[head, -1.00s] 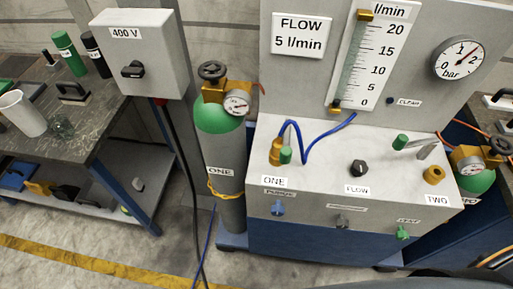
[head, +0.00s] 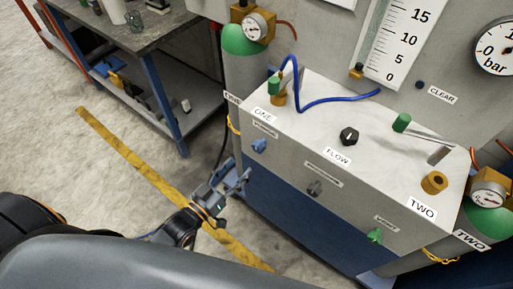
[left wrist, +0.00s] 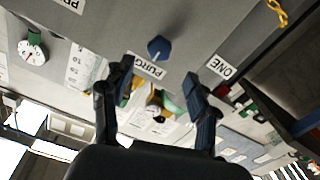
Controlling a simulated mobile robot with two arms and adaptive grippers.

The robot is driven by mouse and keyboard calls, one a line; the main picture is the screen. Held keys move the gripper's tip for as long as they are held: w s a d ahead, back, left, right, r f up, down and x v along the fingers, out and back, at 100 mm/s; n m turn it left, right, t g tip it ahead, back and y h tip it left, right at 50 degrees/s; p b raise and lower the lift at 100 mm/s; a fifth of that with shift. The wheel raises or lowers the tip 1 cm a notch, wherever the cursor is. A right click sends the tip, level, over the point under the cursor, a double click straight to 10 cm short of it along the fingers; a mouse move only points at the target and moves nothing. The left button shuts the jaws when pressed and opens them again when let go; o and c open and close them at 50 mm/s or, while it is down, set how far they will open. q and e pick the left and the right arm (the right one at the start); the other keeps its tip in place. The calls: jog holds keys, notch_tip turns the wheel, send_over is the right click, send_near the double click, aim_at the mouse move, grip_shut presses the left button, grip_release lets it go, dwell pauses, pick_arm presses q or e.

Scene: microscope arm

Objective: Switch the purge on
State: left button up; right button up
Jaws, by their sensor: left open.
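The blue purge knob (head: 259,146) is on the front face of the grey bench box (head: 300,165), near its left end, under the ONE label. My left gripper (head: 238,177) is below and slightly left of the knob in the head view, open and empty. In the left wrist view the blue knob (left wrist: 158,47) shows beside a label reading PURG, its last part cut off. The knob appears beyond the two spread fingers (left wrist: 160,90), and I see no contact. My right gripper is not in view.
A grey knob (head: 314,188) and a green knob (head: 374,236) sit farther right on the same face. A black FLOW knob (head: 349,136) and a blue hose (head: 330,101) are on top. A gas cylinder (head: 243,75) stands at the left end.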

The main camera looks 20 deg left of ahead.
aim_at(256, 149)
pick_arm(q)
jog(key=x, duration=0.9)
jog(key=shift+w+d+p, duration=0.15)
jog(key=shift+w+p, duration=0.05)
jog(key=shift+p, duration=0.15)
jog(key=c, duration=1.2)
